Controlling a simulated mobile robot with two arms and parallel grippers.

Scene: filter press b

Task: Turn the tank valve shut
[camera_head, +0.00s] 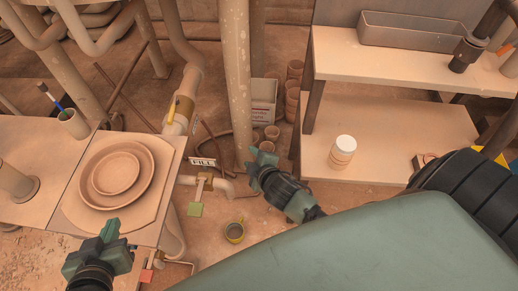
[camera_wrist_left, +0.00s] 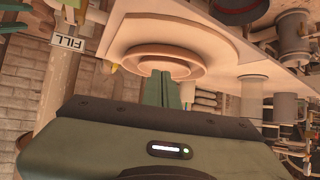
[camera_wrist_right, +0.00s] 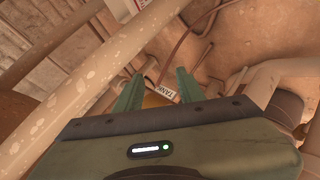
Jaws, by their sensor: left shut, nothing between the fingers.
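A TANK label (camera_wrist_right: 166,91) shows in the right wrist view, just beyond my right gripper. A brass-yellow part (camera_wrist_right: 154,101) beside it is mostly hidden by the gripper body; I cannot tell whether it is the tank valve's handle. My right gripper (camera_wrist_right: 157,83) has its fingers apart with nothing seen held. In the head view the right gripper (camera_head: 258,160) hangs right of the FILL label (camera_head: 203,162). Below that label is a brass fitting (camera_head: 204,179) with a green tag (camera_head: 195,209). My left gripper (camera_head: 109,231) is shut and empty near the table's front edge.
A pottery table (camera_head: 168,202) holds stacked round plates (camera_head: 112,169) and a brush cup (camera_head: 73,123). A thick upright pipe (camera_head: 236,70) stands behind my right gripper. Right are shelves (camera_head: 390,125) with a jar (camera_head: 343,150). A small pot (camera_head: 235,232) is on the floor.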

